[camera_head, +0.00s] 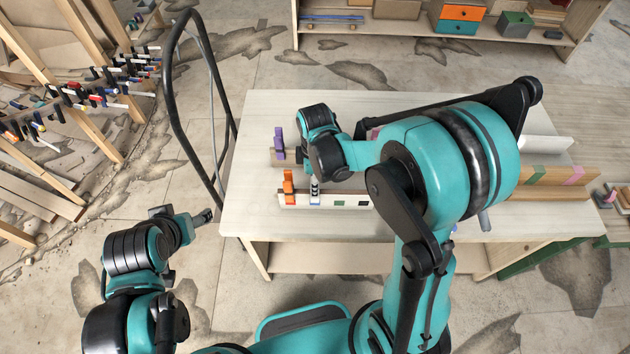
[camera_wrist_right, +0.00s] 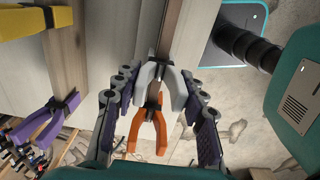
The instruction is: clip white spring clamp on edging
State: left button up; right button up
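The white spring clamp (camera_wrist_right: 158,85) is between the fingers of my right gripper (camera_wrist_right: 157,80) in the wrist view. Its handles are spread, with a small gap to the left finger; the right finger is very close. Its jaws point at the edge of a brown strip (camera_wrist_right: 175,30); whether they bite on it is not clear. In the head view my right gripper (camera_head: 315,188) is low over the near pale edging board (camera_head: 330,200) and mostly covers the clamp. An orange clamp (camera_head: 288,185) stands just left. My left gripper (camera_head: 203,217) is off the table's left side; its opening is unclear.
A purple clamp (camera_head: 279,142) sits on the far board, behind the orange one. A yellow clamp (camera_wrist_right: 30,20) shows in the wrist view. A dark curved frame (camera_head: 172,100) stands left of the table (camera_head: 260,115). My right arm hides much of the table's middle.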

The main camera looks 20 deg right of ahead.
jog(key=o, duration=0.3)
notch_tip(320, 180, up, 12)
dwell(0.5)
dwell(0.4)
jog(key=s+d+f+m+t+b, duration=0.1)
jog(key=s+f+m+t+b, duration=0.1)
jog(key=f+m+b, duration=0.3)
jog(key=s+d+f+m+t+b, duration=0.2)
jog(key=s+f+m+b, duration=0.3)
jog(key=b, duration=0.1)
jog(key=s+d+f+m+t+b, duration=0.1)
jog(key=s+f+m+t+b, duration=0.2)
jog(key=f+m+b, duration=0.1)
jog(key=shift+s+d+f+m+b, duration=0.15)
jog(key=shift+d+f+m+b, duration=0.35)
jog(key=shift+b, duration=0.7)
jog(key=shift+a+f, duration=0.1)
jog(key=shift+a, duration=0.05)
